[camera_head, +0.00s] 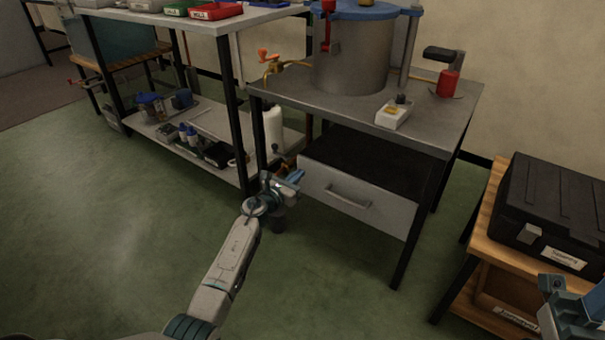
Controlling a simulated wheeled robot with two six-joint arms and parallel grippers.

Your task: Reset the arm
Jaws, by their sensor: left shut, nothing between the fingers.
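My left arm comes up from the bottom of the head view. Its gripper (292,182) is shut and empty, in front of the left end of the workbench drawer (355,195). I cannot tell whether it touches anything there. Part of my right arm (570,310) shows at the lower right edge; its fingertips are not in the picture. The large grey cylinder (350,62) with a blue lid stands on the metal workbench (440,130).
A white-topped shelf table (215,22) with red and green bins stands left of the workbench. A black case (550,210) lies on a wooden stand (482,225) at the right. A white bottle (273,127) stands behind my left gripper. Green floor (100,230) is clear at the left.

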